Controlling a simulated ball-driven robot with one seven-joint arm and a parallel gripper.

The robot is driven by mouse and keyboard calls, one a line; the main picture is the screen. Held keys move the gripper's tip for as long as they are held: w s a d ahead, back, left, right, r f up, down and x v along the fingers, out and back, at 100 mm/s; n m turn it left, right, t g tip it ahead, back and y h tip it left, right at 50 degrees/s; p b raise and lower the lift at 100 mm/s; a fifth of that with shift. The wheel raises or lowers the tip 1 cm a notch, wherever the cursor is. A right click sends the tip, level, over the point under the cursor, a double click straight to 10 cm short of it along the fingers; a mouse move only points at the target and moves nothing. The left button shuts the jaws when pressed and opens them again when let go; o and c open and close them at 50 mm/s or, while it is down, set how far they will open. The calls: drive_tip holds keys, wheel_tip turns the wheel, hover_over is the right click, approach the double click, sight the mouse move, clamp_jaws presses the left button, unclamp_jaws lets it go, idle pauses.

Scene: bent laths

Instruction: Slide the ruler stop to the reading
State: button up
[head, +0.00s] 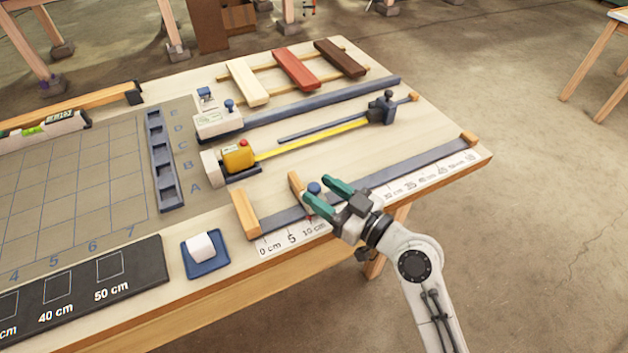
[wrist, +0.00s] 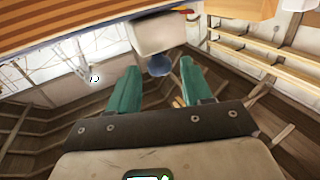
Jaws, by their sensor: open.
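The ruler (head: 425,164) is a dark rail with a white printed scale along the table's front right edge, a wooden block at each end. The ruler stop (head: 296,186) is a small wooden block with a blue knob (head: 314,187), near the 10 cm mark. My gripper (head: 318,191) has green fingers, open, one on either side of the knob in the head view. In the wrist view the blue knob (wrist: 159,65) shows between and just beyond the open fingertips, with a pale block behind it. I cannot tell whether the fingers touch it. The stop's lower part is partly hidden.
A yellow tape measure (head: 238,156) lies extended behind the ruler. A pale block with a blue knob (head: 217,123) sits on another rail. A white cube in a blue tray (head: 208,265) stands at the left front. Coloured wooden slats (head: 296,69) lie at the back.

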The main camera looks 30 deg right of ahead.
drive_tip(key=shift+x, duration=1.35)
clamp_jaws()
